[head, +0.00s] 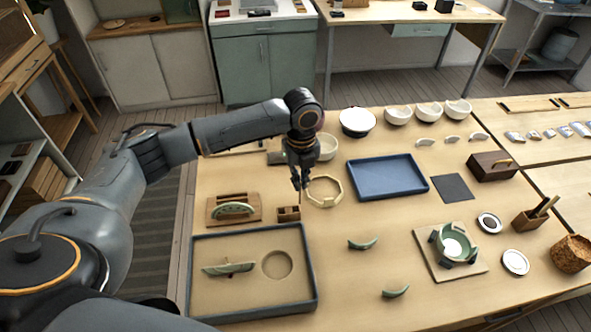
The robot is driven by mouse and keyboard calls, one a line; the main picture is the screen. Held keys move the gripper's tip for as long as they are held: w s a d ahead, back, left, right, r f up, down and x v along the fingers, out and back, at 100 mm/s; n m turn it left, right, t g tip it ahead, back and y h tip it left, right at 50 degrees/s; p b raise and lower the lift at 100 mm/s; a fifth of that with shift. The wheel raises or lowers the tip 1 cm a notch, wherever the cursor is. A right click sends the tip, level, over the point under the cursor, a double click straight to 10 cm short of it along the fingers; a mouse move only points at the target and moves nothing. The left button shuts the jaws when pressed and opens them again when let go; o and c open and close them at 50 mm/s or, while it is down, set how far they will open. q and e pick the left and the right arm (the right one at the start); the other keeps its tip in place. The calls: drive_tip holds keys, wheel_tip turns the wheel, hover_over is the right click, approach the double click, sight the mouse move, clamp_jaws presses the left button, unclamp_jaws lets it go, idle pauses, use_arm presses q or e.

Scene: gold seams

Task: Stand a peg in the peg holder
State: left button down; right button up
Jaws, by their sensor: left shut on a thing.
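My left gripper (301,178) reaches over the table from the left, fingers pointing down. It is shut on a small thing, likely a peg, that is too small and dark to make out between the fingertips. The peg holder looks to be the small brown wooden block (288,214), on the table just below and slightly left of the fingertips. I cannot make out whether a peg stands in it. My right gripper is not in view.
A pale octagonal ring (339,198) lies just right of the gripper. A wooden stand with a green shard (232,209) is left of the block. A sand tray (313,291) lies in front, a blue tray (421,187) to the right. Green shards (362,244) lie on open table.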

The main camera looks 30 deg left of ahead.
use_arm(q)
wheel_tip(320, 180, down, 6)
drive_tip(key=w+a+m+b, duration=0.2)
drive_tip(key=m+b, duration=0.1)
drive_tip(key=m, duration=0.2)
drive_tip(key=shift+a+m+b, duration=0.25)
drive_tip(key=shift+m+b, duration=0.15)
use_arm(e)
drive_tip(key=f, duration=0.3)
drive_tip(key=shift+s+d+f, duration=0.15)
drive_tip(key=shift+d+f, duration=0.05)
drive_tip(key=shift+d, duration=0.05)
use_arm(q)
drive_tip(key=shift+p, duration=0.3)
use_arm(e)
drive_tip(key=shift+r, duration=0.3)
use_arm(q)
drive_tip(key=shift+f, duration=0.1)
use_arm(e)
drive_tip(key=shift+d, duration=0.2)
use_arm(q)
drive_tip(key=shift+f, duration=0.3)
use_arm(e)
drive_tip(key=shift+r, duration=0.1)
use_arm(q)
drive_tip(key=shift+p, duration=0.4)
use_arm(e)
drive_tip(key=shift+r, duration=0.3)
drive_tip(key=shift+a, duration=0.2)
